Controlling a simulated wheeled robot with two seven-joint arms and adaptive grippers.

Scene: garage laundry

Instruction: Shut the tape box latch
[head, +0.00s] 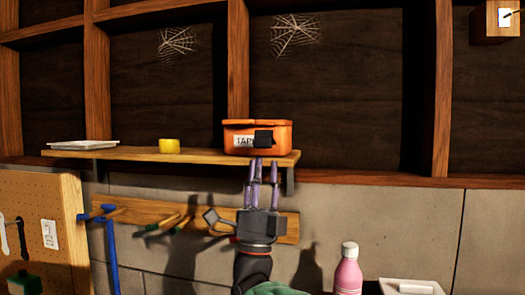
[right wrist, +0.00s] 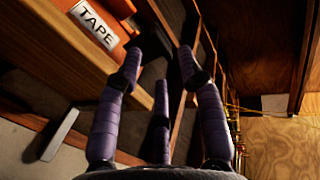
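The orange tape box (head: 286,133) sits on the wooden wall shelf, with a white TAPE label (head: 243,141) on its front. Its black latch (head: 263,138) is a square flap on the front, right of the label; I cannot tell how far it stands out. My right gripper (head: 262,166) points up just below and in front of the latch, its purple fingers apart with nothing between them. In the right wrist view, the box (right wrist: 118,8) is at top left and the fingertips (right wrist: 160,62) are close to the dark latch. I cannot tell whether they touch it. My left gripper is not in view.
The shelf (head: 200,155) also holds a yellow roll (head: 169,146) and a white tray (head: 84,145). A tool rack (head: 140,207) hangs below, behind my right gripper. A pink bottle (head: 348,270) stands at lower right. A pegboard (head: 50,205) is at the left.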

